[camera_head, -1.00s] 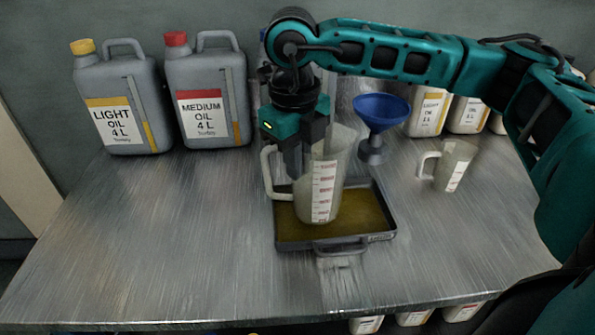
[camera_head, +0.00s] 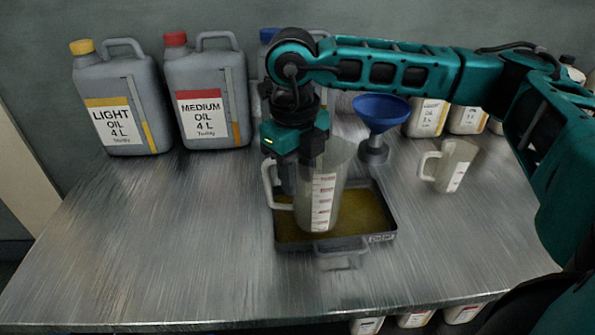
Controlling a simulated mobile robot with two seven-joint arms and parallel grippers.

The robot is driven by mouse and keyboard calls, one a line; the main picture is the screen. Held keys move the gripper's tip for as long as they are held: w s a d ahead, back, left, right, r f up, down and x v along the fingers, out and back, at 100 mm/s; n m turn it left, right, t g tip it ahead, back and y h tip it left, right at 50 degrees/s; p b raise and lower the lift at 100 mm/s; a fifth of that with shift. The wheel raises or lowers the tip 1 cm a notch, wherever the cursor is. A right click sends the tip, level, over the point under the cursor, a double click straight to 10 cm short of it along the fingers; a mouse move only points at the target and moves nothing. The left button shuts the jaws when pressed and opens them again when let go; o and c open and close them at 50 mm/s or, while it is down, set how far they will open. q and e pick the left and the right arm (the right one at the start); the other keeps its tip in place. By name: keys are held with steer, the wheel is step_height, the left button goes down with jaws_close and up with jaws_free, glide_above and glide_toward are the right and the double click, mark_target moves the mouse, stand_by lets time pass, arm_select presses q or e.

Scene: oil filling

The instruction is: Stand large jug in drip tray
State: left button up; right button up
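The large jug (camera_head: 322,195) is clear, with red markings on a white strip and a handle at its left. It is about upright, over the oil-filled floor of the drip tray (camera_head: 335,243), near the front wall. I cannot tell whether its base touches the tray. My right gripper (camera_head: 298,168) comes down from above at the jug's upper left side, by the handle. It appears shut on the large jug; its fingertips are partly hidden by the jug. My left gripper is not in view.
A blue funnel (camera_head: 382,113) stands behind the tray, and a small jug (camera_head: 449,165) stands to its right. Light oil (camera_head: 122,100) and medium oil (camera_head: 207,95) cans stand at the back left. Small bottles (camera_head: 427,117) stand at the back right. The left table top is clear.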

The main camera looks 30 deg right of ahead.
steer(key=shift+r, duration=0.45)
arm_select(q)
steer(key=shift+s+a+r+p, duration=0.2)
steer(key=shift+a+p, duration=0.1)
steer(key=shift+p, duration=0.4)
arm_select(e)
step_height(320, 180, up, 12)
steer(key=shift+a+f, duration=0.25)
steer(key=shift+a, duration=0.05)
steer(key=shift+f, duration=0.1)
